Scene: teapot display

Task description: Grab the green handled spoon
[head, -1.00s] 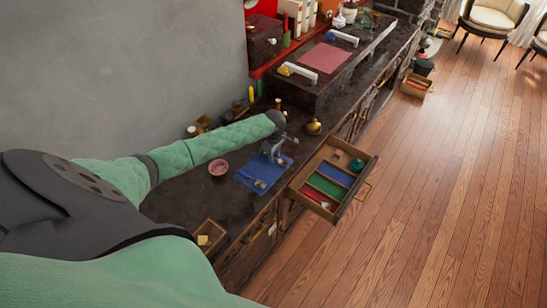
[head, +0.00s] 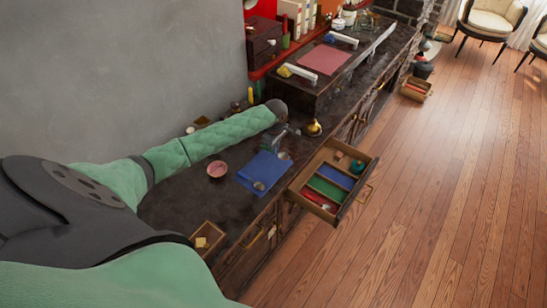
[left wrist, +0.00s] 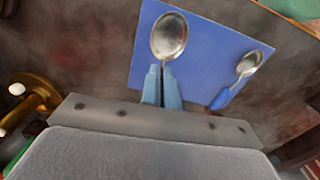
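My left gripper (left wrist: 162,88) has its fingers close together on a metal spoon (left wrist: 168,36). The bowl sticks out past the fingertips, over the blue mat in the picture; the handle is hidden, so I cannot see its colour. In the head view, this gripper (head: 284,143) is at the far end of the blue mat, with the held spoon's bowl (head: 284,156) just below it. A second spoon (left wrist: 248,64), with a blue handle, lies on the blue mat (left wrist: 205,60); it also shows in the head view (head: 259,186). My right gripper is not in view.
An open drawer (head: 331,217) with red, green and blue compartments juts out from the dark counter (head: 190,205). A pink bowl (head: 217,169) is left of the mat. A brass pot (head: 314,129) stands close right of the gripper. A small wooden box (head: 208,238) is nearer.

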